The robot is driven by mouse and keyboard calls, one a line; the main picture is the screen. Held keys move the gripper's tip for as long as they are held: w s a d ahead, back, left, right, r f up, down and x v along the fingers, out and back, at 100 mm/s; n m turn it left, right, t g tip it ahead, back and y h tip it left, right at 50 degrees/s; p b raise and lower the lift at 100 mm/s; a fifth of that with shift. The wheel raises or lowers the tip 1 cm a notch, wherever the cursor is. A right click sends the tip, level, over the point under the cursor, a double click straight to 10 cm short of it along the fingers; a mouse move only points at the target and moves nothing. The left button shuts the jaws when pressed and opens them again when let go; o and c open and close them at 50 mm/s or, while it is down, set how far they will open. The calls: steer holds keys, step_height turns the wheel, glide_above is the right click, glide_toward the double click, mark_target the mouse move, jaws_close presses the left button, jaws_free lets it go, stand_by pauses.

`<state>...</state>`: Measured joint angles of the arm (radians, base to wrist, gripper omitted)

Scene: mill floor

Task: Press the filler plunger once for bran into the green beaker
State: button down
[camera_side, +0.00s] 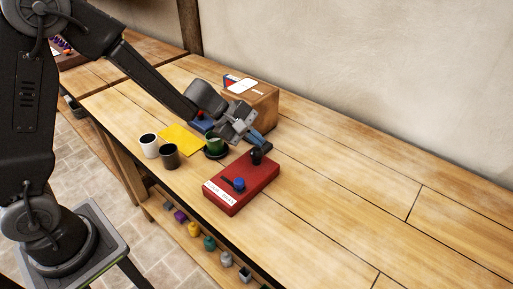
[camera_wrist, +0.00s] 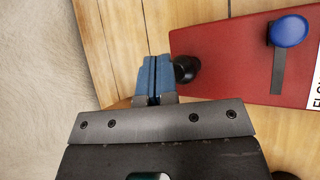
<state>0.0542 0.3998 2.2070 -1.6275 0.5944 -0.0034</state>
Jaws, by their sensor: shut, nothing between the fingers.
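The green beaker (camera_side: 213,143) stands on a dark saucer (camera_side: 218,156), left of my gripper in the side view. A red box (camera_side: 240,190) lies on the bench, with a blue knob (camera_side: 239,184) by a black bar and a black knob (camera_side: 256,157) at its far end. My gripper (camera_side: 262,139) is shut and empty, its blue fingers low beside that black knob. In the wrist view the fingertips (camera_wrist: 154,60) are just left of the black knob (camera_wrist: 186,69); I cannot tell if they touch. I cannot tell which part is the filler plunger.
A wooden box (camera_side: 262,105) with a card on top stands behind my gripper. A white cup (camera_side: 149,146), a black cup (camera_side: 169,157), a yellow sheet (camera_side: 180,138) and a partly hidden blue thing (camera_side: 201,124) are to the left. The bench at right is clear.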

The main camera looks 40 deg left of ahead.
mark_target(255, 150)
steer(key=shift+f, duration=1.15)
stand_by(1.1)
steer(key=shift+r, duration=1.4)
steer(key=shift+r, duration=2.5)
